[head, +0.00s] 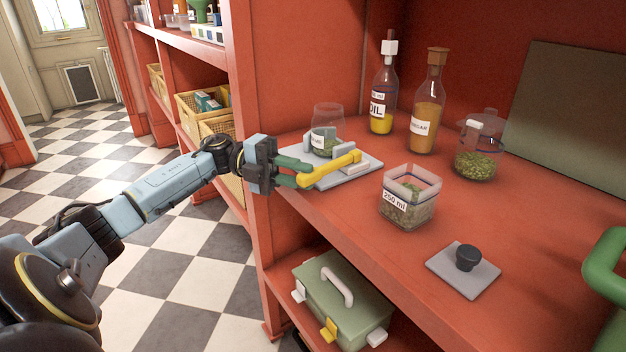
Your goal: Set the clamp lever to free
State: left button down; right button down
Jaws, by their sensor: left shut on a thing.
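The clamp stands on a light grey base plate (345,178) at the shelf's left front. Its yellow lever (330,168) lies low over the plate, running from the back right to the front left. A clear glass jar (328,118) with green contents stands at the back of the plate, against a pale clamp block. My left gripper (296,172), with green fingers, comes in from the left and is shut on the lever's front-left end. The fingers partly hide that end.
A square 250 ml jar (408,200) stands right of the clamp. Behind are an oil bottle (382,95), a vinegar bottle (427,110) and a lidded jar (476,155). A grey plate with a black knob (465,257) lies at the front. A green box (340,300) sits below.

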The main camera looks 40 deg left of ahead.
pick_arm(q)
jog(key=shift+a, duration=0.1)
dwell(0.3)
jog(key=c, duration=1.2)
grip_release()
jog(key=v, duration=1.3)
jog(key=shift+a, duration=0.2)
